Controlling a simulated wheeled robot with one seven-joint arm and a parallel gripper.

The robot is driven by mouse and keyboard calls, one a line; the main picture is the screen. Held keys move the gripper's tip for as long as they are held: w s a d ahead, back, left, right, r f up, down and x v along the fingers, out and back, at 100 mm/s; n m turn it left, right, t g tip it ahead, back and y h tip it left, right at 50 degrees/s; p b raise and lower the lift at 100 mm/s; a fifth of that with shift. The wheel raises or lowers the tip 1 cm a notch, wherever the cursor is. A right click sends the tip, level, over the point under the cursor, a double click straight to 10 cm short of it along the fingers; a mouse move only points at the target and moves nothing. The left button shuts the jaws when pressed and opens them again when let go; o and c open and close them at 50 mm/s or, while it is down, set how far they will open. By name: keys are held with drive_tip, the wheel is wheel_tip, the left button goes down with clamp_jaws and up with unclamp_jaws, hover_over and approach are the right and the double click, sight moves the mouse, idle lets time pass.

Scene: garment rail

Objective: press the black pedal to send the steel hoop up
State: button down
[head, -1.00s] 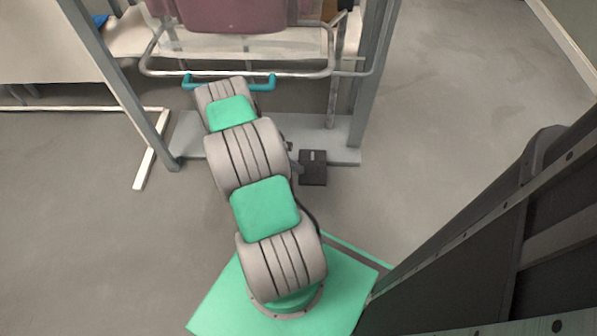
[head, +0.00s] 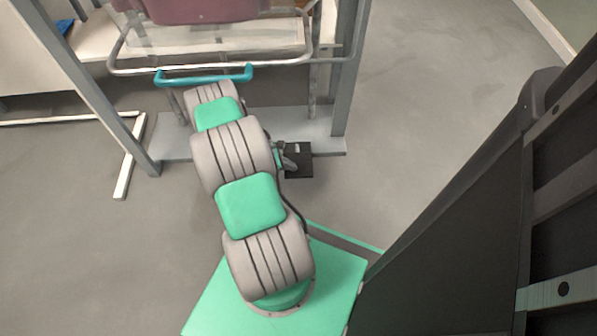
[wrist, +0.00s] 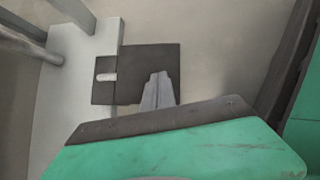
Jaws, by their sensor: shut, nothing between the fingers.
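The black pedal (head: 301,167) is a flat dark plate on the floor at the front edge of the grey base, right of my arm in the head view. In the wrist view the pedal (wrist: 145,60) is a dark plate with a pale mark at its left. My gripper (wrist: 160,78) is shut and empty, its fingertips over the pedal's lower right part; I cannot tell whether they touch it. In the head view my gripper (head: 291,161) shows at the pedal's left side, partly hidden by my arm.
The teal bar (head: 204,76) lies just beyond my arm. Grey uprights (head: 349,75) stand on the base (head: 325,146) at either side. A mauve garment (head: 200,8) hangs at the top. A white floor frame (head: 129,165) lies left.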

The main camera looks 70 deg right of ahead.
drive_tip(key=shift+s+d+f, duration=0.2)
drive_tip(key=shift+s+f, duration=0.05)
drive_tip(key=shift+f, duration=0.2)
